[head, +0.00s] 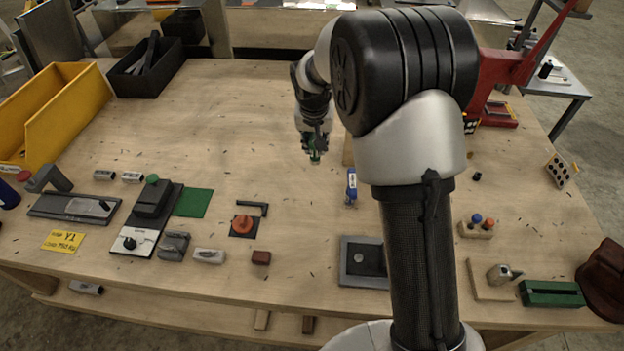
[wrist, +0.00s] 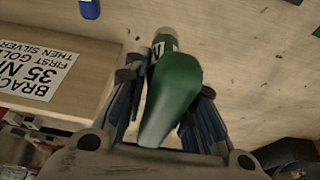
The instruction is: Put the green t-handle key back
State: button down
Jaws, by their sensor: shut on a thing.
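My gripper (head: 315,148) is over the back middle of the bench, pointing down. It is shut on the green t-handle key (wrist: 172,95), whose green handle lies between the fingers in the wrist view. A bit of green also shows at the fingertips in the head view (head: 315,157). The key's far end has a pale marking with dark lettering. I cannot tell how high it is above the bench. A small wooden block (head: 467,233) at the right holds a blue and a red round-topped piece.
A wooden box with a white printed label (wrist: 38,68) stands close to my gripper in the wrist view. A blue item (head: 351,187) is nearby. A red press (head: 495,85) stands at the back right; a yellow bin (head: 45,110) at the left.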

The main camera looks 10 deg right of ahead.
notch_tip(320, 180, down, 13)
jog(key=b, duration=0.2)
jog(key=shift+w+f+b, duration=0.1)
jog(key=shift+f+b, duration=0.1)
jog(key=shift+b, duration=0.2)
jog(key=shift+f, duration=0.1)
jog(key=c, duration=1.3)
grip_release()
jog(key=shift+c, duration=0.2)
